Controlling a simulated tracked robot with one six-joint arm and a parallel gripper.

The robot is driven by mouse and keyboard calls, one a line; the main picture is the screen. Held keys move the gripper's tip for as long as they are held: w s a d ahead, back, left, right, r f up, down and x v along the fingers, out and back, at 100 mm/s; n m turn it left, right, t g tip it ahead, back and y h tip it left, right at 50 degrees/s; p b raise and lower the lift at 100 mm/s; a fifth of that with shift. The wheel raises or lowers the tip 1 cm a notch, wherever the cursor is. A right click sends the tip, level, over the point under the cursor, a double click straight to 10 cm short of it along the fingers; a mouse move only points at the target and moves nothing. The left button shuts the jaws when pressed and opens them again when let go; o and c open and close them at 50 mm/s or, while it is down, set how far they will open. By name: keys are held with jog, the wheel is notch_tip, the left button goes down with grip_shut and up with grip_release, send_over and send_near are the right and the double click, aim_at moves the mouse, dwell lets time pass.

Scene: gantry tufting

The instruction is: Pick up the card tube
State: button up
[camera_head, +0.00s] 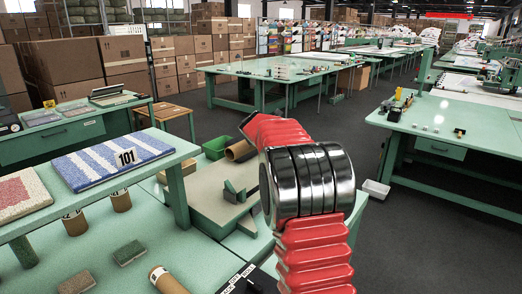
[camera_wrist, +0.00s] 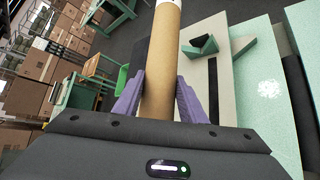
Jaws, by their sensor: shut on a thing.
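A brown card tube (camera_wrist: 161,62) with a white end stands out in the wrist view, running from the top edge down between the two purple fingers of my gripper (camera_wrist: 160,80). The fingers lie against both sides of the tube and are shut on it. Its lower end is hidden behind the dark gripper body. In the head view my red and metal arm hides the gripper. A brown tube end (camera_head: 240,151) shows just left of the arm; it may be the same tube. I cannot tell whether the tube is clear of the surface below.
A green tray (camera_head: 216,147) lies beside the tube end. Green wedge-shaped blocks (camera_head: 235,191) sit on a pale board (camera_head: 200,204). A raised shelf holds a striped rug sample marked 101 (camera_head: 112,158). Dark floor is open on the right.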

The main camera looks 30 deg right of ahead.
notch_tip(320, 180, up, 14)
jog(key=shift+r, duration=0.15)
dwell(0.7)
